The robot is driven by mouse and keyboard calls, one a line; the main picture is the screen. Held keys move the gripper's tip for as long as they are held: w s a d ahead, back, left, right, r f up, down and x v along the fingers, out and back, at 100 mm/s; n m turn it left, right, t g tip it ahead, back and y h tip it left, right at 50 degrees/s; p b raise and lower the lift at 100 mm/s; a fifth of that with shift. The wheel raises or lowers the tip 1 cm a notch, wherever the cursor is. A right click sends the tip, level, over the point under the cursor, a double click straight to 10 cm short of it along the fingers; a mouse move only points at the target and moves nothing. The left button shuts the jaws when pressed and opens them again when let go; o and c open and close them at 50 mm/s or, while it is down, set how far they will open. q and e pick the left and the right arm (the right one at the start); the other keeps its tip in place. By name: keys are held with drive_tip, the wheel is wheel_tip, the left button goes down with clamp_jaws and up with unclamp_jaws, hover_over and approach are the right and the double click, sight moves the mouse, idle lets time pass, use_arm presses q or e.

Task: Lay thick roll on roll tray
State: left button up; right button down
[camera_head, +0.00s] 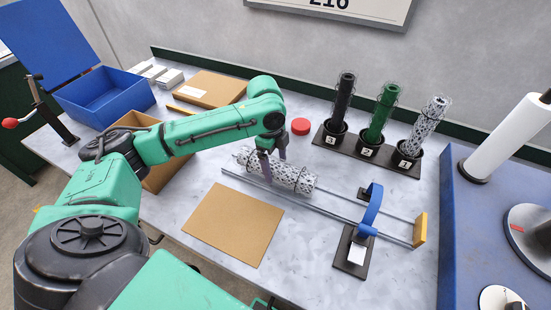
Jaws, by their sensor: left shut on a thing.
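The thick roll (295,178), a grey-silver chainlink cylinder, lies on its side at the left end of a pair of long rails, which look like the roll tray (350,220). My left gripper (273,165) comes down from above and is shut on the roll near its left part. The roll runs roughly along the rails; I cannot tell whether it rests on them or is held just above. The gripper hides part of the roll. My right gripper is not in view.
Upright black, green and silver rolls (425,125) stand in numbered holders behind.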

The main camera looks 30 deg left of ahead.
use_arm(q)
drive_tip(key=shift+w+f, duration=0.1)
drive_tip(key=shift+f, duration=0.2)
drive_tip(key=shift+f, duration=0.5)
drive_tip(key=o, duration=1.6)
drive_tip(key=r, duration=0.5)
drive_tip(key=a+r, duration=0.1)
drive_tip(key=r, duration=0.8)
drive_tip(key=shift+a+r+b, duration=0.3)
drive_tip(key=shift+a+b, duration=0.05)
drive_tip(key=shift+b, duration=0.05)
